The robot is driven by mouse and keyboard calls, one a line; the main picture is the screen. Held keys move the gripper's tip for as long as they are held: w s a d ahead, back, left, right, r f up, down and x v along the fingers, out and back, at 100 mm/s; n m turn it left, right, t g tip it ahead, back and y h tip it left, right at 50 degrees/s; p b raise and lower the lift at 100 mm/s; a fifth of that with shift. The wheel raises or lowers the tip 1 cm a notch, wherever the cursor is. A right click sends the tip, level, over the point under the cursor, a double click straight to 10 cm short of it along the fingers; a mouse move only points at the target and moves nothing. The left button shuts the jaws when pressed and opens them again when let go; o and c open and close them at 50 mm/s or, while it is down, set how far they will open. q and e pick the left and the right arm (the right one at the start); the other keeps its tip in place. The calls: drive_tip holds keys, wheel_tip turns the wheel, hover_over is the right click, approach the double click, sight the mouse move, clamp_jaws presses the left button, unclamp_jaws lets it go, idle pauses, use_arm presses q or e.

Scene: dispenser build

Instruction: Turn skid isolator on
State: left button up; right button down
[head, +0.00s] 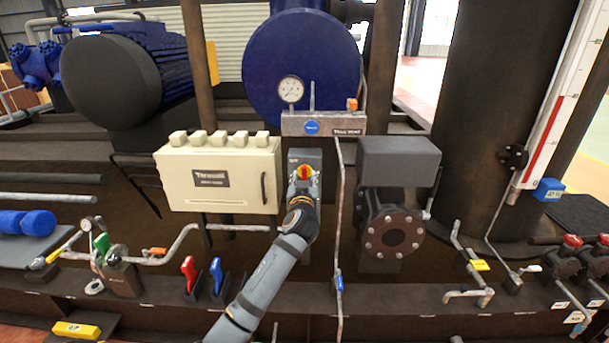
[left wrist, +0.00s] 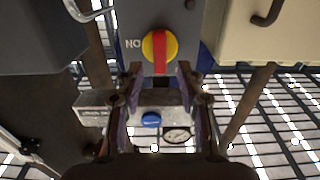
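The skid isolator (head: 305,172) is a yellow round dial with a red bar handle on a grey box (head: 306,157) in the middle of the head view. In the left wrist view, which appears upside down, the dial (left wrist: 160,46) is near the top centre with its red handle upright; a marking beside it reads "NO" there. My left gripper (head: 303,186) is in front of the grey box. In the left wrist view its two fingers (left wrist: 159,82) are apart, with nothing visible held between them, just short of the handle. Contact cannot be told. My right gripper is not in view.
A cream cabinet (head: 222,178) stands close left of the isolator, and a dark grey box (head: 398,160) to its right. A thin pipe (head: 340,215) runs between. A pressure gauge (head: 291,89) is above. Red (head: 189,270) and blue (head: 216,272) levers are below left.

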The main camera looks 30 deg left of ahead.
sight(304, 172)
use_arm(q)
drive_tip(key=shift+x, duration=1.6)
clamp_jaws()
